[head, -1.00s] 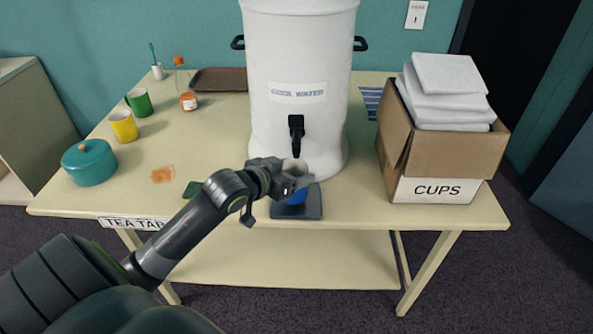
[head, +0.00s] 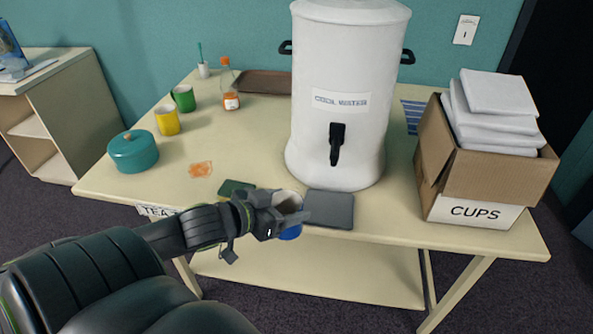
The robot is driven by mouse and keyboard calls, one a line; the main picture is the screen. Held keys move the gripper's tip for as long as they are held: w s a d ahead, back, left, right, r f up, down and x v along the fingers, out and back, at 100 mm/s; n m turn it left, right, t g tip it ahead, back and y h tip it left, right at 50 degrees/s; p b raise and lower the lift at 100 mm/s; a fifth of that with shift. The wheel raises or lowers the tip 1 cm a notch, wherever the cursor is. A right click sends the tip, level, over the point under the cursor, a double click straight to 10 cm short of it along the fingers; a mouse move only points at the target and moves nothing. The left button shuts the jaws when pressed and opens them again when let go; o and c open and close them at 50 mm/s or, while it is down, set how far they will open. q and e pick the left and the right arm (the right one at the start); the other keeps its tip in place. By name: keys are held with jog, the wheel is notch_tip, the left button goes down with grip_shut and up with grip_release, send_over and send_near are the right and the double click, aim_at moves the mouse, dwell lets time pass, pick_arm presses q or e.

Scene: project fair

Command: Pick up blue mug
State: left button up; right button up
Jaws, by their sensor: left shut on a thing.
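The blue mug (head: 291,233) has a pale rim and a dark inside, and its blue lower side shows below my gripper. My left gripper (head: 283,215) is shut on the mug and covers part of it. The mug shows at the table's front edge, just left of the dark grey square pad (head: 331,209). It appears held clear of the pad, though its exact height is hard to tell. My right gripper is not in view.
A white water urn (head: 346,110) with a black tap stands behind the pad. A cardboard box (head: 480,185) labelled CUPS is at right. A teal pot (head: 134,153), yellow mug (head: 168,121), green mug (head: 184,98), orange spill (head: 200,169) and dark green item (head: 235,187) are at left.

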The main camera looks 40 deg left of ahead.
pick_arm(q)
jog(key=shift+s+a+p, duration=0.15)
jog(key=shift+s+p, duration=0.15)
jog(key=shift+s, duration=0.65)
jog(key=shift+s+a+p, duration=0.1)
jog(key=shift+s+p, duration=0.15)
jog(key=shift+s, duration=0.65)
jog(key=shift+s, duration=0.15)
